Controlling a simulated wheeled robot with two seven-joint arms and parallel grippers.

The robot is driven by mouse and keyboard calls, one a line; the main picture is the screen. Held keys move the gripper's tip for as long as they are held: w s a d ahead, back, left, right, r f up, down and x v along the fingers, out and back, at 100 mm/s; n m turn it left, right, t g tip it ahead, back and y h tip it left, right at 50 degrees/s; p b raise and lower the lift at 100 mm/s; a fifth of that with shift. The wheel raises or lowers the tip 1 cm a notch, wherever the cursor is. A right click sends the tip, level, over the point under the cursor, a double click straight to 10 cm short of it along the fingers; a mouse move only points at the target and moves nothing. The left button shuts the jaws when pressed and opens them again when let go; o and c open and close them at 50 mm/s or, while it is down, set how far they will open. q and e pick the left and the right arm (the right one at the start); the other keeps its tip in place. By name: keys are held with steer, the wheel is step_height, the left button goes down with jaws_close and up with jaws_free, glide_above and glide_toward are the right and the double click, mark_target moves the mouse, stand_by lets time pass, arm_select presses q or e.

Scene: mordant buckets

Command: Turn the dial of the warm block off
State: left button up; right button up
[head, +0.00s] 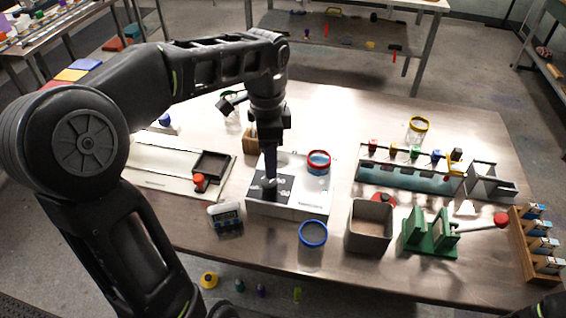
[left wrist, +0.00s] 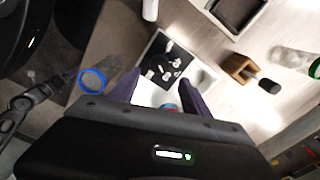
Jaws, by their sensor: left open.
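The warm block (head: 300,208) is a white box at the middle of the table. Its black panel (head: 284,190) carries pale dial-like knobs, which show more clearly in the left wrist view (left wrist: 166,66). A red-and-blue-rimmed jar (head: 318,163) stands at its back right. My left gripper (head: 270,178) points down over the panel, its purple fingers hiding part of it. In the left wrist view the fingers (left wrist: 160,80) are apart with nothing held between them. I cannot tell whether a fingertip touches a knob. My right gripper is not seen.
A square bin (head: 370,226) and a green press (head: 430,235) stand to the right. A tray with a red knob (head: 199,183) lies left. A wooden block (head: 250,140) stands behind.

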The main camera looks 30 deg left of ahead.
mark_target(270, 182)
arm_select(q)
steer(key=shift+s, duration=0.2)
steer(key=shift+f+p, duration=0.5)
steer(key=shift+f, duration=3.4)
steer(key=shift+c, duration=0.3)
jaws_close()
